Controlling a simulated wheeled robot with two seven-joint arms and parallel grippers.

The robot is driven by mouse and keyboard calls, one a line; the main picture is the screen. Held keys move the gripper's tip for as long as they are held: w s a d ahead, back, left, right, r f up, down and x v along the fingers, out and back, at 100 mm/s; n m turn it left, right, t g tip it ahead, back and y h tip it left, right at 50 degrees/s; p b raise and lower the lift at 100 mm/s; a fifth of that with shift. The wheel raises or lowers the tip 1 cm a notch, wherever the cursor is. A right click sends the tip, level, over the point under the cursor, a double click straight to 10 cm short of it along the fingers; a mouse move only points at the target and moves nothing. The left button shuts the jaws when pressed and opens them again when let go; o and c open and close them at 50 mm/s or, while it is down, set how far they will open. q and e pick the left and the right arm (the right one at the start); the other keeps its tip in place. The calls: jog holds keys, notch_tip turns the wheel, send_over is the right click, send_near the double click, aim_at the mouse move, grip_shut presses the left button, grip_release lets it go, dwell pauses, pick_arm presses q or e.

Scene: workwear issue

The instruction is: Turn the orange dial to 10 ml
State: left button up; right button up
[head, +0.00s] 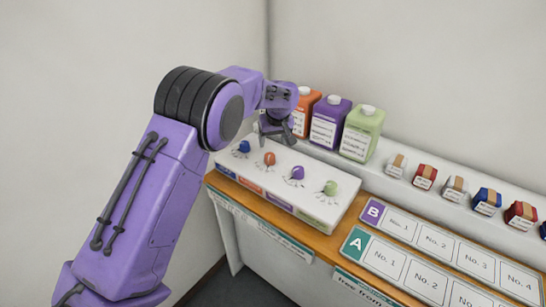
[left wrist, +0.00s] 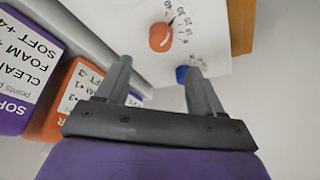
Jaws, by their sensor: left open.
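The orange dial (head: 269,159) sits on top of a white dispenser box (head: 310,201), between the blue dial (head: 244,147) and the purple dial (head: 297,173); a green dial (head: 330,188) is at the right end. In the left wrist view the orange dial (left wrist: 161,37) shows with a printed number scale beside it, and the blue dial (left wrist: 182,74) is partly seen between my fingers. My left gripper (head: 276,135) is above the back of the box near the blue and orange dials. It is open and empty, its fingers (left wrist: 160,85) apart from the orange dial. My right gripper is out of view.
Orange (head: 305,112), purple (head: 329,122) and green (head: 362,133) bottles stand behind the box, close to my left gripper. Small wrapped packs (head: 424,176) line the white shelf at right. Numbered panels A (head: 378,260) and B (head: 401,224) lie on the wooden counter.

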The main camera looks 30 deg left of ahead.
aim_at(270, 156)
pick_arm(q)
jog(key=p+x, duration=0.2)
jog(key=x, duration=0.7)
jog(key=shift+a+f+p, duration=0.1)
jog(key=shift+a+p, duration=0.05)
jog(key=shift+p, duration=0.2)
jog(key=shift+f, duration=0.4)
jog(key=c, duration=1)
